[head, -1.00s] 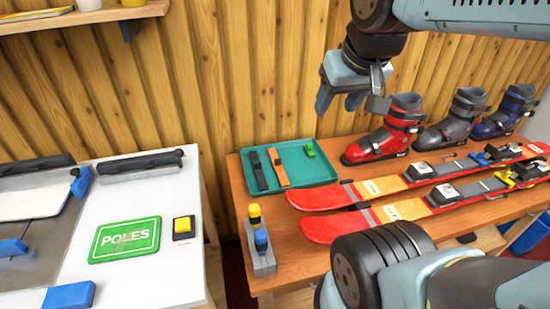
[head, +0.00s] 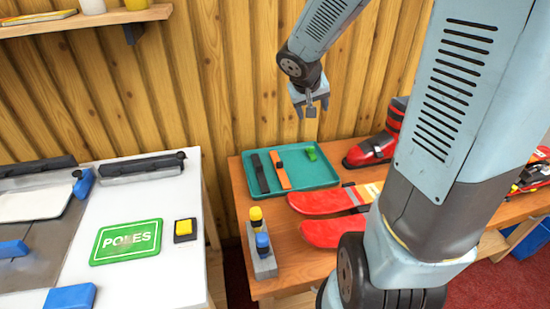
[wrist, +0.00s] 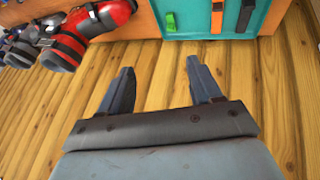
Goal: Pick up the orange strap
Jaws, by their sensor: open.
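The orange strap (head: 281,169) lies in a teal tray (head: 325,180) on the wooden bench, between a black strap (head: 260,173) and a small green strap (head: 311,153). My gripper (head: 311,108) is open and empty, in the air above and behind the tray's right part, near the plank wall. In the wrist view my two fingers (wrist: 160,88) are apart with nothing between them. The orange strap (wrist: 217,16) shows at the top of that view, beyond the fingers, partly cut off by the frame edge.
A red ski boot (head: 373,148) and red skis (head: 325,201) are right of the tray. A grey holder (head: 262,264) with yellow-topped and blue-topped items stands in front. A white table (head: 150,270) is at left, across a gap. My arm hides much of the bench's right side.

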